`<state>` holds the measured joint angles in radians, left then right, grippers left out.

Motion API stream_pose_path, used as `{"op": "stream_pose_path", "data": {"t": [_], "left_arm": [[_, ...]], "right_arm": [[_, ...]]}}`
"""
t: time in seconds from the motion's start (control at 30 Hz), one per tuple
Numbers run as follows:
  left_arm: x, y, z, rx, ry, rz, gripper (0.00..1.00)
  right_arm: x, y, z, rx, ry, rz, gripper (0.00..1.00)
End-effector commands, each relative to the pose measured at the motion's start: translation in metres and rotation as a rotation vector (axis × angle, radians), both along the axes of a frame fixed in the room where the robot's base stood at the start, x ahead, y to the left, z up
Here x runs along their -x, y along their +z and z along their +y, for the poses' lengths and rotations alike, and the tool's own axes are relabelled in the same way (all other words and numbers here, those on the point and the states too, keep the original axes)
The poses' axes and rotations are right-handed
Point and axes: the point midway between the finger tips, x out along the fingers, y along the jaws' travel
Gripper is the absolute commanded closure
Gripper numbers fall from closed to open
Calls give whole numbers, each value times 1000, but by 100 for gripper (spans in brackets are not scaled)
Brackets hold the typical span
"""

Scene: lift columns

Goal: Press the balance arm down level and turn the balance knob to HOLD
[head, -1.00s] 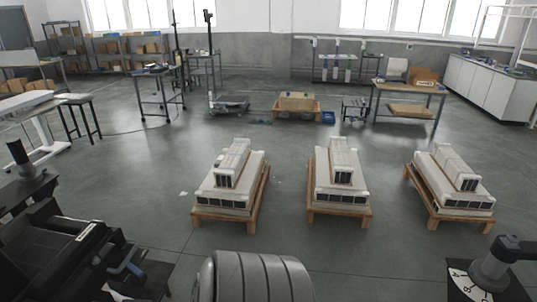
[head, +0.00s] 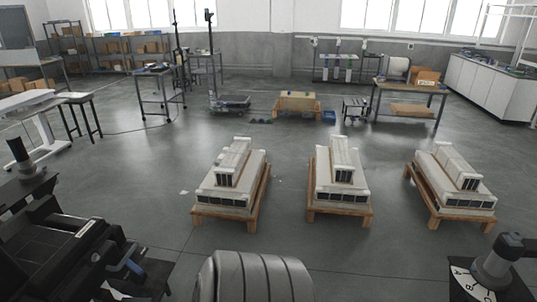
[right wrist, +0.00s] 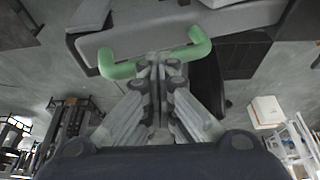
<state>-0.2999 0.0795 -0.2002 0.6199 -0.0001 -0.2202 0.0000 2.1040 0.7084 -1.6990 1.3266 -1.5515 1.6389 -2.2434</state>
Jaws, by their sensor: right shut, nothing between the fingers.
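In the right wrist view, a green handle (right wrist: 120,71) is fixed to a long grey bar (right wrist: 130,34), which looks like the balance arm. My right gripper (right wrist: 160,62) is shut and empty, with its fingertips in front of the handle's middle. I cannot tell whether they touch it. In the head view, a grey and black knob (head: 497,266) with a short lever stands on a dark plate with a white marked dial (head: 464,277) at the lower right. The dial's words are too small to read. My left gripper is not in view.
Three pale stepped blocks on wooden pallets (head: 232,178) stand on the floor ahead. A grey ribbed cylinder (head: 255,277) is at the bottom middle. Benches and shelves line the back.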

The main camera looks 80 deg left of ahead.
Motion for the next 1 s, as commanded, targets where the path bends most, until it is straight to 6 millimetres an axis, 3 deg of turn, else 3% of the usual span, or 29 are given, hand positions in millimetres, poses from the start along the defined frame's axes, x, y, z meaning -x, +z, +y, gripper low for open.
{"op": "stream_pose_path", "data": {"t": [0.8,1.0], "left_arm": [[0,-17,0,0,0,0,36],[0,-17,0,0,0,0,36]], "right_arm": [[5,-34,-14,1,0,5,100],[5,-34,-15,1,0,4,100]]}}
